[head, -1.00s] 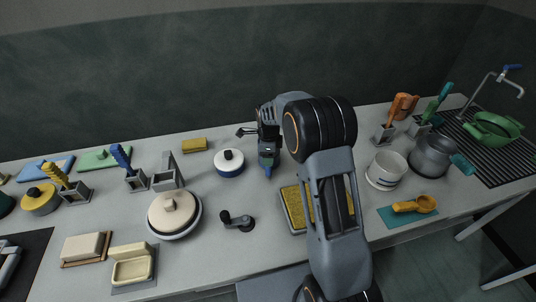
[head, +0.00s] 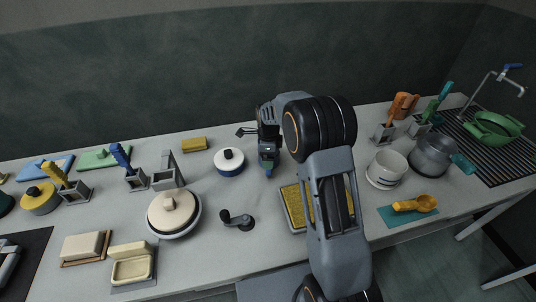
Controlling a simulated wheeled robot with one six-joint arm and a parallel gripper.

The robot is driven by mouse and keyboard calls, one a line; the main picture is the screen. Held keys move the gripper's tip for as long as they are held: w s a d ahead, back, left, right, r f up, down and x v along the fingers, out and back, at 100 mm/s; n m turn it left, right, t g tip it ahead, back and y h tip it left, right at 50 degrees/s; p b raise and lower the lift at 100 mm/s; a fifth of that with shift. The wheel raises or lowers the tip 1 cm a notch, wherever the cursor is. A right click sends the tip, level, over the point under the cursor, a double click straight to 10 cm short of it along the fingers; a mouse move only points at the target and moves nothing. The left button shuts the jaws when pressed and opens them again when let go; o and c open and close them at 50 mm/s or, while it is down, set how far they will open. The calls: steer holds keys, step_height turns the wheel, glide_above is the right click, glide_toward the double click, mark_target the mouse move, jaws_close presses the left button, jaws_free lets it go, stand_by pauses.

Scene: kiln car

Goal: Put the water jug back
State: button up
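No vessel is plainly marked as the water jug. I cannot tell whether either is the jug. My gripper (head: 268,168) points down over the back middle of the worktop, right of a blue-and-white lidded pot (head: 230,168).
A white pot on a saucer (head: 387,168) and a teal mat with a yellow scoop (head: 393,215) are at the right. A sponge tray (head: 291,208) lies partly behind my arm. A green colander (head: 494,127) sits by the tap. Free worktop shows at the middle front.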

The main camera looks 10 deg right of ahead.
steer(key=shift+r, duration=0.25)
stand_by(0.4)
steer(key=shift+r+p, duration=2.7)
steer(key=shift+r, duration=1.1)
step_height(320, 180, up, 14)
steer(key=b, duration=0.1)
